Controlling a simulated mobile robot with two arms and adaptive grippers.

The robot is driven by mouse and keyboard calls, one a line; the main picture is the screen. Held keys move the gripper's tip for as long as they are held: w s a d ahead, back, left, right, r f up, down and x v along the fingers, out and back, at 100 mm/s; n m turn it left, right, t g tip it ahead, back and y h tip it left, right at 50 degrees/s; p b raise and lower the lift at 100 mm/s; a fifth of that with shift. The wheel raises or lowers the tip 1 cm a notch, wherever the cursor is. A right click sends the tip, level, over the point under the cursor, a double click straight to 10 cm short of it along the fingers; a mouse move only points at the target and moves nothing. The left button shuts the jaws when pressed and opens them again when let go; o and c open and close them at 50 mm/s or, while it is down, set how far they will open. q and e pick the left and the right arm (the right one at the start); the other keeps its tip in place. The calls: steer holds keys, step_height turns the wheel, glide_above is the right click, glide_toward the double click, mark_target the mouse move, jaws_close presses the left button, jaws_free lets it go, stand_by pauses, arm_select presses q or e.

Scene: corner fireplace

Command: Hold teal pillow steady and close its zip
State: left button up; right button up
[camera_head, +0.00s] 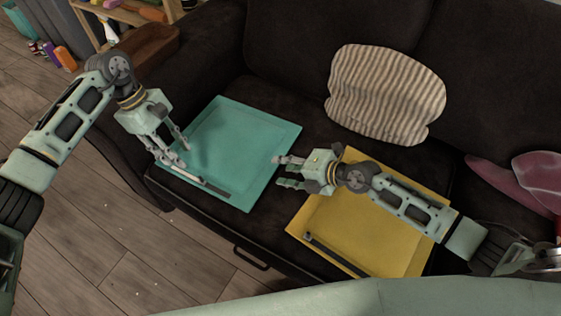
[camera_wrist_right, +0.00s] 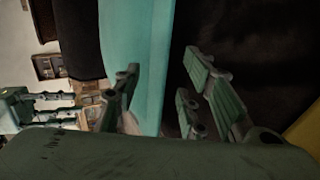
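The teal pillow (camera_head: 237,143) lies flat on the dark sofa, with a dark zip strip (camera_head: 200,181) along its front edge. My left gripper (camera_head: 180,156) is over the pillow's left front part, close to the zip's left end; its fingers look apart, and I cannot tell whether they touch the pillow. My right gripper (camera_head: 284,172) is just right of the pillow, fingers apart and pointing at its right edge. In the right wrist view the right gripper (camera_wrist_right: 160,98) is open, with the teal pillow's edge (camera_wrist_right: 140,50) showing between its fingers.
A yellow pillow (camera_head: 385,235) with its own dark zip lies under my right arm. A striped cushion (camera_head: 385,95) rests against the sofa back (camera_head: 330,35). Pink cushions (camera_head: 505,185) are at the right. A wooden shelf (camera_head: 130,14) stands at the top left. Wooden floor lies in front.

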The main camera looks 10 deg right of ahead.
mark_target(275, 166)
steer(key=shift+x, duration=1.65)
jaws_close()
